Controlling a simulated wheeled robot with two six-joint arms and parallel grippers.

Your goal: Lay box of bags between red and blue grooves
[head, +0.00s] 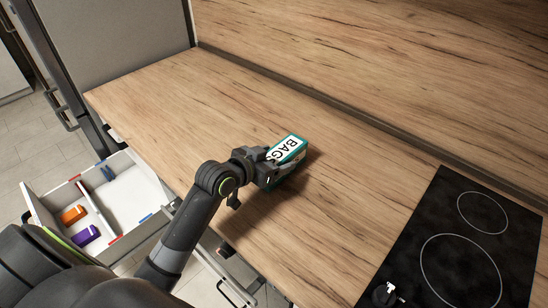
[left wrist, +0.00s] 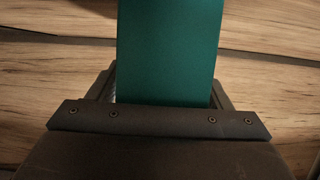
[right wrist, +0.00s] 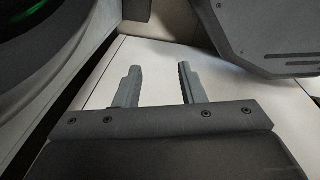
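The box of bags (head: 288,148) is teal with a white label reading "BAG". It is over the wooden counter, and I cannot tell whether it touches it. My left gripper (head: 270,163) is shut on it; in the left wrist view its teal side (left wrist: 168,50) fills the space between the fingers. The open drawer (head: 132,204) at lower left has red marks (head: 116,239) and blue marks (head: 146,218) on its walls. A divider (head: 96,209) runs between the red marks. The white floor between red and blue looks clear. My right gripper (right wrist: 158,85) is open and empty.
An orange item (head: 74,214) and a purple item (head: 86,235) lie in the drawer left of the divider. A black hob (head: 450,245) is at right. A grey cabinet side (head: 115,40) stands behind the drawer. The counter around the box is clear.

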